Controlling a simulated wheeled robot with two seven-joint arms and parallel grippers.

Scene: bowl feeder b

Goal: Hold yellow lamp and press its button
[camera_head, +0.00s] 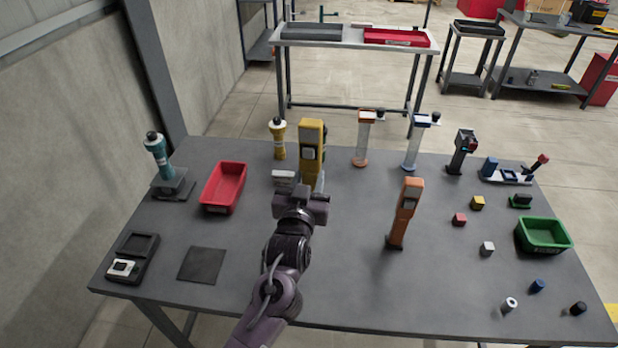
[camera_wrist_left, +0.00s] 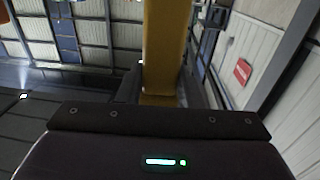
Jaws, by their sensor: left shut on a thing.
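The yellow lamp (camera_head: 315,135) is upright near the middle of the table, with a pale square button on its front face. My left gripper (camera_head: 313,186) is shut on the lower part of the lamp. In the left wrist view, the yellow lamp (camera_wrist_left: 164,45) rises between the dark fingers. The gripper hides the lamp's foot, so I cannot tell whether it touches the table. My right gripper is not in view.
A pale block (camera_head: 284,177) lies just left of the gripper, and a yellow bottle-like tool (camera_head: 278,140) stands behind it. A red bin (camera_head: 223,186) is at the left. An orange lamp-like device (camera_head: 404,212) stands at the right. The front middle table (camera_head: 350,285) is clear.

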